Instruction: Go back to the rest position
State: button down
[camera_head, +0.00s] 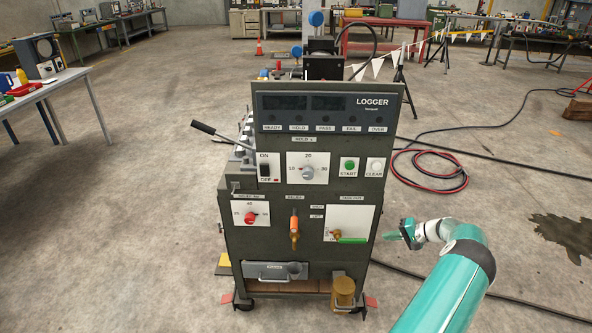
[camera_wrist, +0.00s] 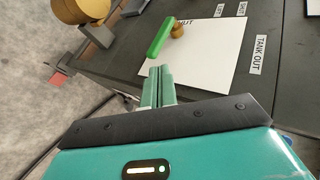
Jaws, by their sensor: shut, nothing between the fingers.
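My gripper (camera_head: 406,234) is at the right of the dark LOGGER cabinet (camera_head: 310,190) in the head view, held in front of its lower right part. The fingers point toward the cabinet and appear apart from it. In the wrist view my gripper (camera_wrist: 158,72) has its two green fingers together with nothing between them. Beyond the fingertips is a white panel with a green-handled brass valve (camera_head: 350,239). The green handle also shows in the wrist view (camera_wrist: 161,38), beside a TANK OUT label. In the head view the handle lies level, pointing right.
Red and black hoses (camera_head: 435,165) lie on the floor right of the cabinet. A brass cylinder (camera_head: 344,291) is at its lower right, by a caster. A lever (camera_head: 204,128) sticks out left. A table (camera_head: 55,85) stands at far left. Floor at front left is clear.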

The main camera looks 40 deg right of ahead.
jog(key=w+a+r+n+g+y, duration=0.1)
jog(key=w+a+r+n+g, duration=0.1)
jog(key=w+a+r, duration=0.55)
jog(key=w+a+r+n+g+h, duration=0.15)
jog(key=w+a+r, duration=0.25)
jog(key=a+r, duration=0.4)
jog(key=w+a+r+n+g, duration=0.2)
jog(key=w+a+r, duration=0.3)
jog(key=a, duration=0.4)
jog(key=w+a+r+n+g, duration=0.2)
jog(key=w+a+r, duration=0.1)
jog(key=a+r, duration=0.5)
jog(key=s+a+r+n+h, duration=0.1)
jog(key=s+a+r, duration=0.15)
jog(key=a, duration=0.45)
jog(key=s+a+r+n+h, duration=0.1)
jog(key=s+a+r, duration=0.15)
jog(key=a, duration=0.35)
jog(key=s+a+r+n+h, duration=0.1)
jog(key=s+a+r, duration=0.1)
jog(key=a+r, duration=0.35)
jog(key=s+a+f+n+t, duration=0.1)
jog(key=s+a+n+t, duration=0.1)
jog(key=s+a, duration=1.1)
jog(key=shift+s+a+f+n, duration=0.15)
jog(key=shift+s+f+n, duration=0.3)
jog(key=shift+s, duration=0.5)
